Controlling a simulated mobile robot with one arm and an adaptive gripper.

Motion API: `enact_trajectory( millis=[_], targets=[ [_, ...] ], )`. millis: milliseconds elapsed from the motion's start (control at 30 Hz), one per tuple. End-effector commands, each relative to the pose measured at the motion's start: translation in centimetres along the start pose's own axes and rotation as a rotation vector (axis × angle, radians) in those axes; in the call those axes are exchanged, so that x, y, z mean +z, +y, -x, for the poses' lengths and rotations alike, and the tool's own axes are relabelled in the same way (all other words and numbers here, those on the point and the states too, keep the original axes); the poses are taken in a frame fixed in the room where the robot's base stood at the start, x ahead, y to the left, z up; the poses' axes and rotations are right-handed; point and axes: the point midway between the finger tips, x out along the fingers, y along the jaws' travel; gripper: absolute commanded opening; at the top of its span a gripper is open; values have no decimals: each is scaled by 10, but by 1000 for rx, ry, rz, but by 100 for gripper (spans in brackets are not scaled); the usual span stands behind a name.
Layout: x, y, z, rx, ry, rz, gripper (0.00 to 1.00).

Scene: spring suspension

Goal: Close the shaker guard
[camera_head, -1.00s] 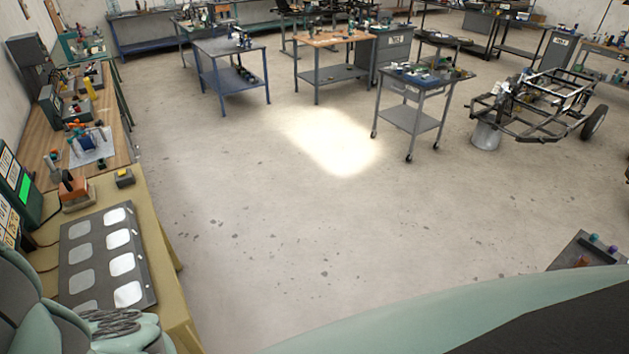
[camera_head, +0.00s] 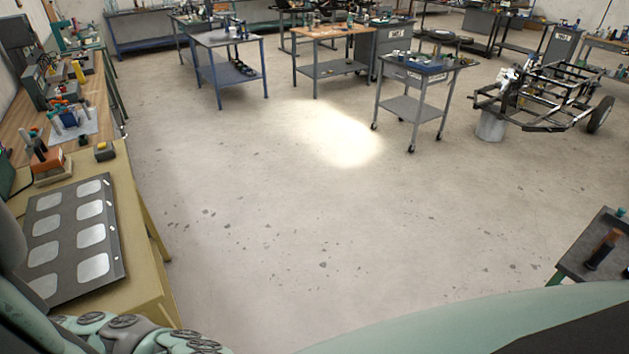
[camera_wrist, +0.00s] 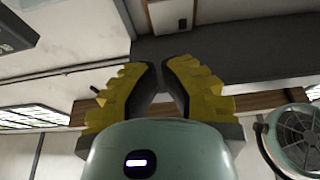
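I cannot make out a shaker guard with certainty in either view. My gripper (camera_wrist: 162,75) shows in the wrist view with two yellow ridged fingers and dark inner pads. A narrow gap lies between the fingers, and nothing is held in it. In the head view the gripper itself does not show; part of my pale green arm is at the lower left, by the yellow bench.
A dark bench corner (camera_head: 597,240) is at right. The middle floor is clear. A round grille (camera_wrist: 299,139) shows in the wrist view.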

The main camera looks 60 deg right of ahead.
Motion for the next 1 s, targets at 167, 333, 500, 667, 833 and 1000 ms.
enact_trajectory(
  millis=[167, 333, 500, 667, 833, 1000],
  targets=[
    [39, 3, 39, 8, 126, 0, 0],
    [67, 3, 67, 9, 247, 0, 0],
    [96, 3, 90, 6, 364, -2, 0],
    [121, 1, 106, -2, 394, -1, 0],
    [143, 1, 117, -2, 393, -2, 0],
    [159, 2, 124, -2, 392, -3, 0]
  ],
)
